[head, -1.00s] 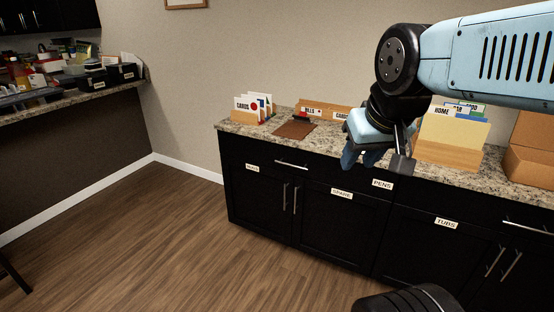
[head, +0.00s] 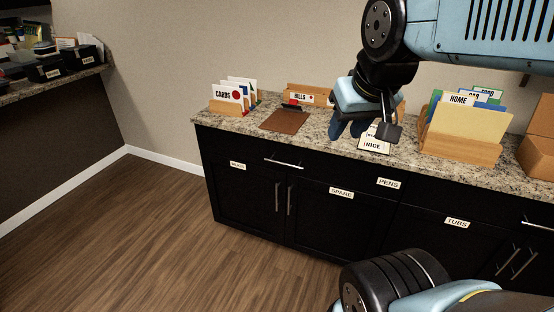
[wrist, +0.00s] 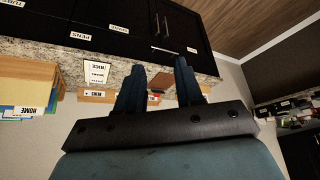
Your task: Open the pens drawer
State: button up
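The pens drawer (head: 330,172) is a shut black drawer front under the granite counter. Its PENS label (head: 388,183) is at its right end, and its silver bar handle (head: 284,162) is left of the label. In the wrist view, which is upside down, the PENS label (wrist: 80,36) and handle (wrist: 162,49) also show. My gripper (head: 366,132) appears above and right of the handle in the head view, over the counter in the picture. Its two dark blue fingers are apart and empty in the wrist view (wrist: 159,66). It is not touching the handle.
On the counter (head: 235,124) are a CARDS sorter (head: 228,99), a brown clipboard (head: 285,121), a NICE card (head: 374,145) and a HOME file box (head: 459,140). Doors labelled SPARE (head: 341,192) and TUBS (head: 457,222) are below. Wood floor (head: 130,230) is clear at left.

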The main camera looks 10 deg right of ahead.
jog(key=w+d+f+n+t, duration=0.1)
jog(key=w+f+n+t, duration=0.3)
jog(key=w, duration=0.7)
jog(key=w+d+f+n, duration=0.2)
jog(key=w+f, duration=0.5)
jog(key=w, duration=0.4)
jog(key=w+d+f+n+t, duration=0.1)
jog(key=w+f+n, duration=0.3)
jog(key=w, duration=0.7)
jog(key=w+f+n+t, duration=0.3)
jog(key=w+f+n, duration=0.15)
jog(key=f, duration=1.05)
notch_tip(320, 180, down, 11)
jog(key=s+n+t+y, duration=0.2)
jog(key=n+t+y, duration=0.1)
jog(key=n, duration=0.1)
jog(key=x, duration=0.9)
jog(key=f+x, duration=0.1)
jog(key=x, duration=0.4)
jog(key=shift+s+a, duration=0.15)
jog(key=shift+a, duration=0.1)
grip_shut()
